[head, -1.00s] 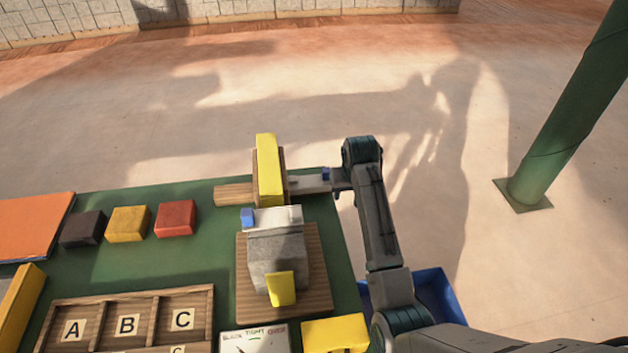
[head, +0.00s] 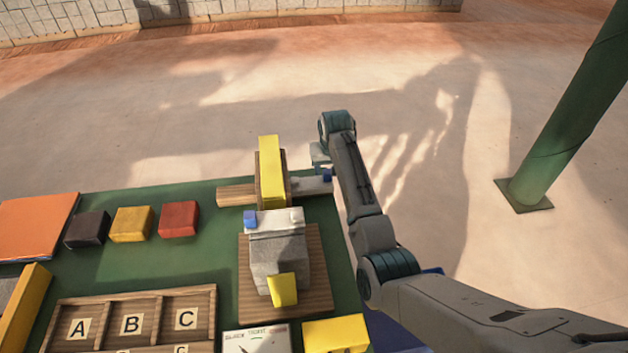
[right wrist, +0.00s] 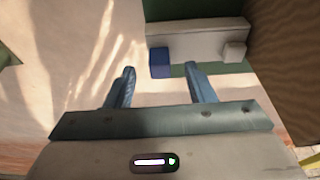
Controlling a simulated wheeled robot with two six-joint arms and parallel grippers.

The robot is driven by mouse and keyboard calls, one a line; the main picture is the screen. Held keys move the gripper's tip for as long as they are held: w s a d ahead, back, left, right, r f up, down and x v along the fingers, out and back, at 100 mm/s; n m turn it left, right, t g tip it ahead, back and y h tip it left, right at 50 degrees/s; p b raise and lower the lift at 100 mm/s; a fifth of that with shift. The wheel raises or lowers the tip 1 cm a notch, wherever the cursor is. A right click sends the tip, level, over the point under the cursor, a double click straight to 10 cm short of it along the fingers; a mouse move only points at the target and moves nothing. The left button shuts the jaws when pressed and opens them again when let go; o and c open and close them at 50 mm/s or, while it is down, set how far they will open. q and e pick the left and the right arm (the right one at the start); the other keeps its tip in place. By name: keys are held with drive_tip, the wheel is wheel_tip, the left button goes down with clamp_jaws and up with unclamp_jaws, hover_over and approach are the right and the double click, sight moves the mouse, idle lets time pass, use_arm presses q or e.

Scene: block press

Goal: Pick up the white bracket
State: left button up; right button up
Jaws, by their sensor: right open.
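A white bracket (head: 308,187), a pale bar with a blue block on it, lies at the table's back right edge, beside a yellow block on wood. In the right wrist view the bracket (right wrist: 200,42) shows a blue block at its left and a pale block at its right. My right gripper (right wrist: 160,70) is open and empty, with its fingers pointing toward the bracket and apart from it. In the head view the right gripper (head: 320,155) is just beyond the bracket, partly hidden by my wrist. My left gripper is not in view.
A yellow block (head: 271,170) stands left of the bracket. A grey press block (head: 278,258) with a similar pale top piece and blue cube sits in front. Coloured blocks and a lettered tray (head: 190,298) fill the table's left. Open floor lies beyond; a green pillar (head: 565,120) stands right.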

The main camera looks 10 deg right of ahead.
sight(328, 174)
drive_tip(key=shift+p+x, duration=0.3)
drive_tip(key=shift+x, duration=1.55)
drive_tip(key=shift+s, duration=0.1)
clamp_jaws()
drive_tip(key=shift+r, duration=0.1)
